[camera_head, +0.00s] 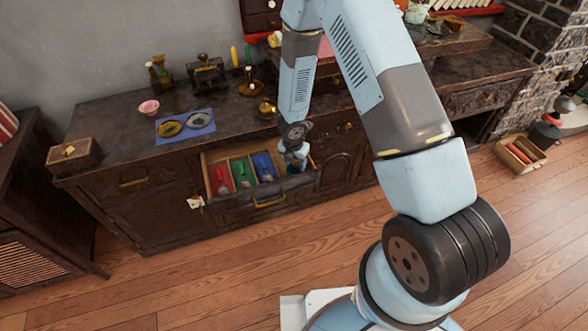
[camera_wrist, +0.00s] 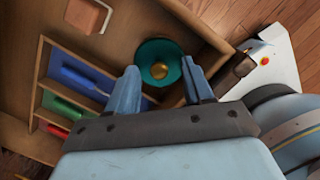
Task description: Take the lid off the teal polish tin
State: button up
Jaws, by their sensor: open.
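The teal polish tin (camera_wrist: 148,50) is round, with a small brass knob (camera_wrist: 160,70) at the middle of its lid. In the wrist view it sits at the end of the open drawer (camera_wrist: 38,75), beside the compartments. My gripper (camera_wrist: 162,66) is open, with one finger on each side of the tin as seen from the wrist. Whether the fingers touch the lid or hover above it cannot be told. In the head view my gripper (camera_head: 295,158) is over the drawer's right end and mostly hides the tin.
The drawer's other compartments have red (camera_head: 220,180), green (camera_head: 240,172) and blue (camera_head: 264,166) linings. A blue mat (camera_head: 185,127) with two dishes lies on the cabinet top, behind the drawer. The floor (camera_head: 230,260) in front is clear.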

jog(key=shift+f, duration=0.4)
jog(key=shift+c, duration=0.3)
grip_shut()
